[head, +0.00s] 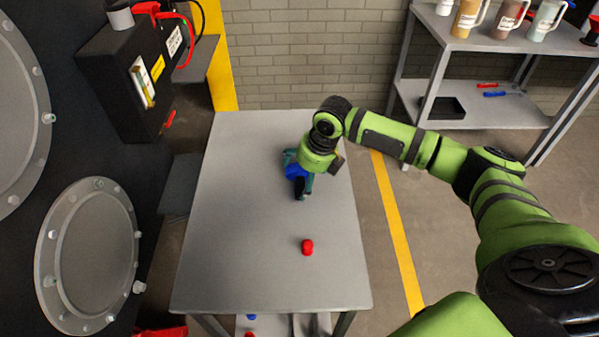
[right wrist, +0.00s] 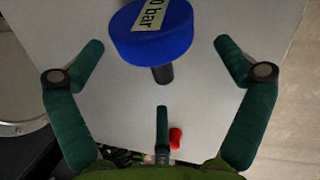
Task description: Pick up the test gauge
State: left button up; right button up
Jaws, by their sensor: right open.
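The test gauge is a blue round body (head: 295,171) at the upper middle of the grey table, partly covered by my right gripper and wrist in the head view. In the right wrist view the blue gauge (right wrist: 150,35) shows a pale label reading "0 bar" and a black stem below it. My right gripper (head: 299,173) is above the table at the gauge. In the right wrist view its dark teal fingers (right wrist: 158,48) are spread wide on either side of the gauge, with visible gaps and no contact. My left gripper is not in view.
A small red piece (head: 307,247) lies on the grey table (head: 240,240) in front of the gauge. Dark machinery with round flanges (head: 90,255) stands at the left. A shelf (head: 500,110) with tumblers is at the back right. The table's front and left are clear.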

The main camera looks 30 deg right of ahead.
jog(key=shift+x, duration=1.25)
jog(key=shift+w+f, duration=0.1)
jog(key=shift+w, duration=0.15)
jog(key=shift+s, duration=0.1)
jog(key=c, duration=1.2)
jog(key=shift+c, duration=0.7)
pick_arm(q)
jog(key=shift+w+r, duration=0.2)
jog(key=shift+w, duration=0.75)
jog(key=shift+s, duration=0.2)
pick_arm(e)
jog(key=shift+r, duration=0.2)
